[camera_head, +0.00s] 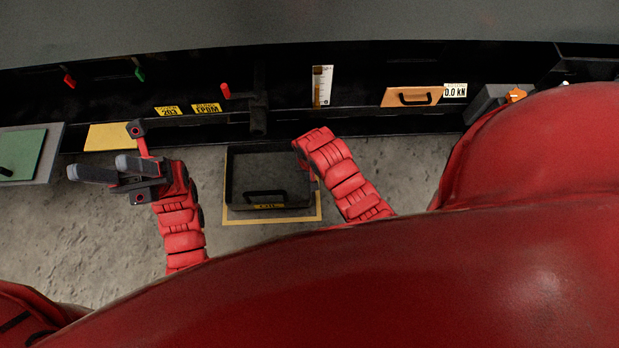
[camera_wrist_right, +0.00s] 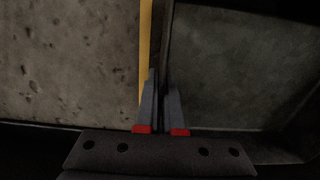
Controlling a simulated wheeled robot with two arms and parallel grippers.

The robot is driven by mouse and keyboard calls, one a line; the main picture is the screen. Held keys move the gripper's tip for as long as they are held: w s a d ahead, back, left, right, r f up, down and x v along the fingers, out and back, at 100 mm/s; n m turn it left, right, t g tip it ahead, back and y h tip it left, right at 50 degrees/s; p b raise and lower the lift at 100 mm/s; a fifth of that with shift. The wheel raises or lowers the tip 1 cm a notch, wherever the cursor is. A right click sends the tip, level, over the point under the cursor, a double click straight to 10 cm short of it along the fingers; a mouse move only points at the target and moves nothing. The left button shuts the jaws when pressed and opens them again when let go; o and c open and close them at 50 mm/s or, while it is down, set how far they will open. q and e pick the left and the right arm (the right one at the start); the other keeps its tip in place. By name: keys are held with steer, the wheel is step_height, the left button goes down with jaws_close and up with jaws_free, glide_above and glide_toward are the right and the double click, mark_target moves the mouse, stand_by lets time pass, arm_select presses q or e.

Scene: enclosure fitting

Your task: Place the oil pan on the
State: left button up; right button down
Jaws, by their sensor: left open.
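The oil pan (camera_head: 232,180) is a dark, open, shallow tray with a black handle inside it and a small yellow label at its near edge. It sits over a yellow-outlined square (camera_head: 316,210) on the concrete floor; I cannot tell whether it touches the floor. My right gripper (camera_wrist_right: 162,82) has its fingers close together on either side of the pan's thin wall, which also shows in the right wrist view (camera_wrist_right: 250,60). In the head view my right arm hides those fingers. My left gripper (camera_head: 97,167) is open and empty, left of the pan.
A black bench or rail with red and green levers, yellow labels and an orange box (camera_head: 411,96) runs behind the pan. A green panel (camera_head: 22,153) is at the far left. A yellow plate (camera_head: 108,137) lies behind my left gripper. Bare floor is left of the pan.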

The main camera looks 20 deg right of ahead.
step_height(320, 180, down, 2)
steer(key=shift+b, duration=0.6)
arm_select(q)
steer(key=s+a+r+m+t+y, duration=0.1)
steer(key=s+r+m+t+y, duration=0.1)
steer(key=m+y, duration=0.3)
steer(key=s+a+r+m+t+y, duration=0.2)
steer(key=s+m+t+y, duration=0.1)
steer(key=y, duration=0.6)
steer(key=shift+s+a+m, duration=0.3)
steer(key=shift+s+m, duration=0.15)
steer(key=shift+m, duration=0.55)
steer(key=shift+r, duration=0.1)
arm_select(e)
steer(key=c, duration=1.5)
jaws_free()
steer(key=shift+f, duration=0.1)
steer(key=o, duration=0.5)
steer(key=shift+c, duration=0.2)
arm_select(q)
steer(key=shift+d, duration=0.1)
